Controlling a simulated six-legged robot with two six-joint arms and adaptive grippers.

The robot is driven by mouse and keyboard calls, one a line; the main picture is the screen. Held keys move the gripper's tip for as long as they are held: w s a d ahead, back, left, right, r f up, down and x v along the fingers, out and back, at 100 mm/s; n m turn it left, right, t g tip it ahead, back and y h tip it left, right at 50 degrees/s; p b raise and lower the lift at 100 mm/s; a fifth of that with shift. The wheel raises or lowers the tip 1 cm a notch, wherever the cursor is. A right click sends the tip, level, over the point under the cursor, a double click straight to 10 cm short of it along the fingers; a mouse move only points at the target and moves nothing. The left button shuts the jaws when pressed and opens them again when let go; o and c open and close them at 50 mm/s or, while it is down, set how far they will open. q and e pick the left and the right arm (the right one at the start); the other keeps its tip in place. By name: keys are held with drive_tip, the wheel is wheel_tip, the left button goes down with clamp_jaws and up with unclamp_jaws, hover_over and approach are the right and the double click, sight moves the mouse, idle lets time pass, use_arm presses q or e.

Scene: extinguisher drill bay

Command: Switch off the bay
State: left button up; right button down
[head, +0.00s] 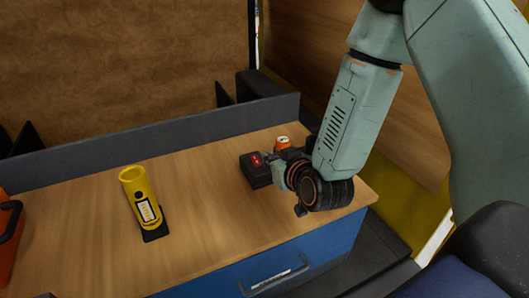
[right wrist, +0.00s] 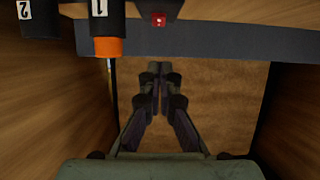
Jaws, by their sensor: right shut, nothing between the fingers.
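A small dark box (head: 253,174) with a red switch (head: 256,160) on top stands on the wooden bench top, right of its middle. The red switch also shows at the top edge of the right wrist view (right wrist: 158,19). My right gripper (head: 276,161) is shut and empty, close beside the box on its right. I cannot tell whether they touch. In the right wrist view its fingers (right wrist: 160,75) are together, with the switch beyond their tips. Which way the switch is set is too small to tell. My left gripper is not in view.
A yellow torch-like object (head: 140,195) stands in a dark holder on the bench (head: 90,240). An orange-ended cylinder (head: 282,142) is just behind my gripper; it shows a label 1 in the wrist view (right wrist: 107,25), beside a dark cylinder labelled 2 (right wrist: 40,15). A grey ledge (head: 150,140) runs behind.

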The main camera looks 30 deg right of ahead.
drive_tip(key=shift+s+a+r, duration=0.1)
drive_tip(key=shift+s+r, duration=0.1)
drive_tip(key=shift+s, duration=1.6)
